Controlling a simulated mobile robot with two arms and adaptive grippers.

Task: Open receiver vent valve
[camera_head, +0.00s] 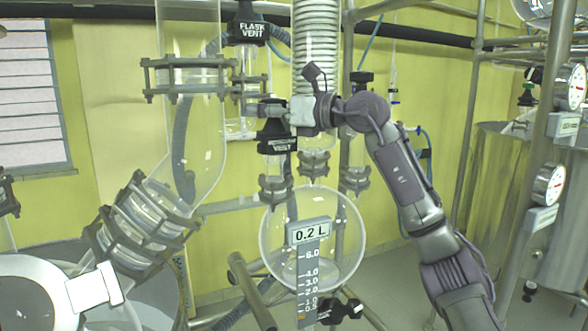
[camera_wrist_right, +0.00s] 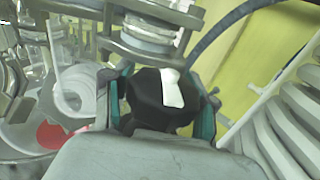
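The receiver vent valve (camera_head: 278,143) is a black knob labelled "VENT", on the glassware above the round receiver flask (camera_head: 343,225). My right arm comes in from the right, and my right gripper (camera_head: 268,112) is at the valve, just above its label. In the right wrist view the black knob (camera_wrist_right: 150,88) with a white mark lies between the two teal-padded fingers of my right gripper (camera_wrist_right: 161,112). The fingers flank it closely; whether they press on it I cannot tell. The knob's far side is hidden. My left gripper is not in view.
The black "FLASK VENT" valve (camera_head: 250,30) sits above. A coiled glass condenser (camera_head: 317,40) stands close beside my right gripper. A level scale (camera_head: 308,262) reading 0.2 L hangs before the receiver. Metal posts and a steel vessel (camera_head: 503,190) stand at right.

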